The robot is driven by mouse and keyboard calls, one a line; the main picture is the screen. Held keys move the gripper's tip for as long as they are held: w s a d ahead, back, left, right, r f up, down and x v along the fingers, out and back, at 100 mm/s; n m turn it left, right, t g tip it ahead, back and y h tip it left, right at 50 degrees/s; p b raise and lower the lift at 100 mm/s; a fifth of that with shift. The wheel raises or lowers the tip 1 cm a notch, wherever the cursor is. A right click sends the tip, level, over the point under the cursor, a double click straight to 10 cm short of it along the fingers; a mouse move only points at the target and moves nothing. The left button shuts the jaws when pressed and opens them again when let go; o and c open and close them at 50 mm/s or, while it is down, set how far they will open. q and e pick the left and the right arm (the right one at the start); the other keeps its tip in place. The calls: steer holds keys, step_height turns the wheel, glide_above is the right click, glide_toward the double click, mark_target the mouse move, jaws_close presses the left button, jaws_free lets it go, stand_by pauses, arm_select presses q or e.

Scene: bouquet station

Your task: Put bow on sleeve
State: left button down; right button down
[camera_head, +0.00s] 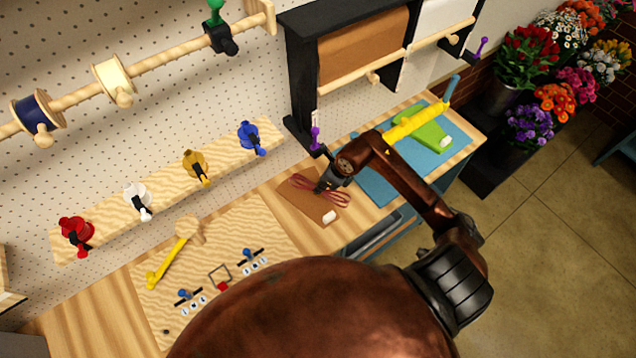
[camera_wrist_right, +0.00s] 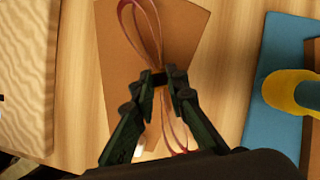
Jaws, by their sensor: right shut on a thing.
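The bow (camera_head: 325,189) is a loop of dark red ribbon. My right gripper (camera_head: 324,186) is shut on the middle of the bow, over the brown paper sleeve (camera_head: 301,197) on the wooden counter. In the right wrist view the gripper (camera_wrist_right: 159,82) pinches the dark centre of the bow (camera_wrist_right: 146,35), with loops reaching up and ribbon below. The sleeve (camera_wrist_right: 186,28) lies beneath it. I cannot tell whether the bow touches the sleeve. A small white piece (camera_head: 329,217) is at the sleeve's near end. My left gripper is not in view.
A light wooden board (camera_head: 215,235) with a yellow-handled tool (camera_head: 168,262) is to the left.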

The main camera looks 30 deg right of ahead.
steer(key=shift+s+r, duration=0.2)
steer(key=shift+s, duration=0.05)
steer(key=c, duration=2.4)
jaws_free()
steer(key=shift+w+a+f, duration=0.2)
steer(key=shift+w+f, duration=0.05)
steer(key=shift+f, duration=0.05)
steer(key=shift+o, duration=1)
steer(key=shift+w, duration=0.15)
steer(key=shift+o, duration=1.3)
steer(key=shift+s+r, duration=0.15)
steer(key=shift+s, duration=0.1)
steer(key=shift+w, duration=0.15)
steer(key=shift+r, duration=0.1)
steer(key=shift+d+r, duration=0.2)
steer(key=shift+r, duration=0.15)
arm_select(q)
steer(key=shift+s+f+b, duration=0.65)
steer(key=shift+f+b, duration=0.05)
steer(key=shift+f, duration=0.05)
arm_select(e)
steer(key=v, duration=1.1)
steer(key=shift+s, duration=0.25)
steer(key=shift+r, duration=0.1)
